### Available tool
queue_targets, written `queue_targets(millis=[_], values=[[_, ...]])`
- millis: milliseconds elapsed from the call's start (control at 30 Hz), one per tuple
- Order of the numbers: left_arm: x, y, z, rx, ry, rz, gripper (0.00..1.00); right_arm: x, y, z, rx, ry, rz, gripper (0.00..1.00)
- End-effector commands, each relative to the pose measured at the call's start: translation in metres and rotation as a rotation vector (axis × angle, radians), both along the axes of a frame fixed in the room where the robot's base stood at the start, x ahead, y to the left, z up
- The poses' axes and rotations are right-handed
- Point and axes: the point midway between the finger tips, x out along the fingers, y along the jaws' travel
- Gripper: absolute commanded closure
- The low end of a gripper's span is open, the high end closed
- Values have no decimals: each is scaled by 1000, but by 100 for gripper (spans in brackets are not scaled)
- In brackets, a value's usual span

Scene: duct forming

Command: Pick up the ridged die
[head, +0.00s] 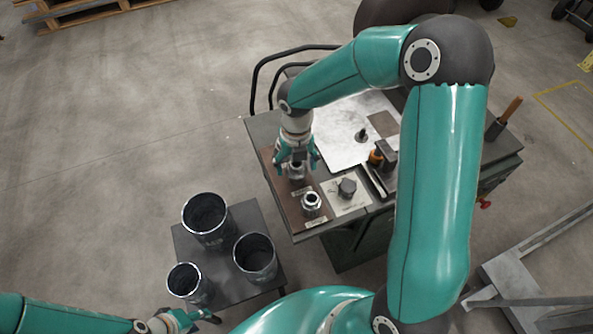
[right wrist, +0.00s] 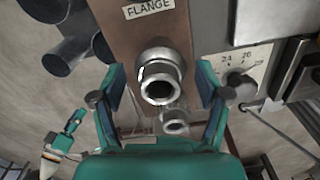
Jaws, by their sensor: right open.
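Two metal dies stand on the brown strip at the bench's left side in the head view. One die (head: 297,172) is under my right gripper (head: 298,162), and the other die (head: 311,203) stands nearer to me. In the right wrist view a stepped, shiny round die (right wrist: 158,78) lies between the spread fingers of my right gripper (right wrist: 160,98). A label reading FLANGE is above it. The fingers look apart from it. I cannot tell by shape which die is ridged. My left gripper (head: 200,318) is low at the lower left, its jaw opening unclear.
A dial plate with a dark knob (head: 347,188) sits right of the dies. A light metal sheet (head: 345,125) and upright tools (head: 380,160) are further back. Several dark duct cylinders (head: 206,216) stand on a low table (head: 230,285) at the left.

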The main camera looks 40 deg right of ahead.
Motion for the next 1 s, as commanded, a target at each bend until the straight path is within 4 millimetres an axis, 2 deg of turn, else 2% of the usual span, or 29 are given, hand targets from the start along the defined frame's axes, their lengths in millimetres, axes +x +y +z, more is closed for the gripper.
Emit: queue_targets(millis=[100, 200, 467, 900, 1000], values=[[0, 0, 0, 0, 0, 0, 60, -1, 0, -18, 0, 5, -1, 25], [0, 0, 0, 0, 0, 0, 60, -1, 0, -25, 0, 3, 0, 25], [0, 0, 0, 0, 0, 0, 60, 0, 0, -27, 0, 1, -1, 26], [0, 0, 0, 0, 0, 0, 60, 0, 0, -26, 0, 0, -1, 100], [0, 0, 1, 0, 0, 0, 60, 0, 0, -26, 0, -1, -2, 100]])
